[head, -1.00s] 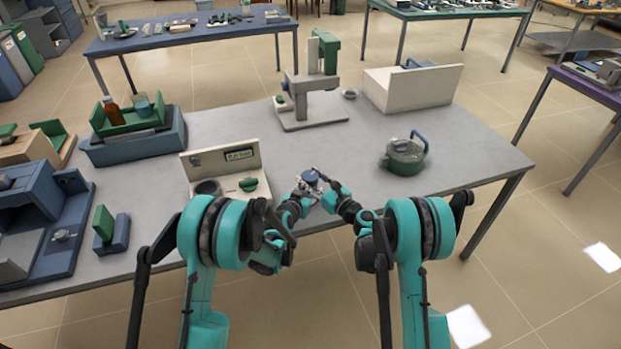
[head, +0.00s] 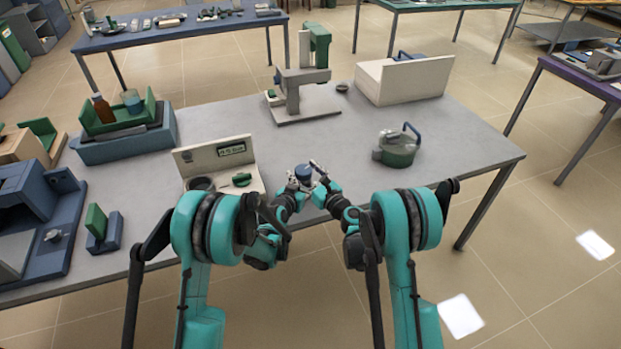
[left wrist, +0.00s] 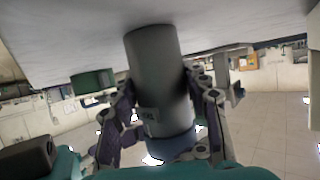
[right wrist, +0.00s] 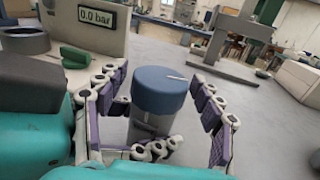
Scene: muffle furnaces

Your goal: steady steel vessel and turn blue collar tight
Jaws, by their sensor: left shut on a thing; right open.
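The steel vessel is a grey cylinder (left wrist: 158,85) that fills the middle of the left wrist view. Its blue collar (right wrist: 160,88) is a round cap on top with a pale mark, clearest in the right wrist view; it also shows in the head view (head: 303,170). My left gripper (head: 292,187) is shut on the vessel's body, with fingers on both sides in its wrist view. My right gripper (right wrist: 165,100) is open, its fingers to either side of the collar with a gap visible on the right. The vessel's base is hidden in the head view.
A cream gauge stand (head: 215,160) with a display reading 0.0 bar is just behind and left of the vessel. A green pot with a blue handle (head: 398,149) stands to the right. A press-like stand (head: 300,85) is behind. The table between them is clear.

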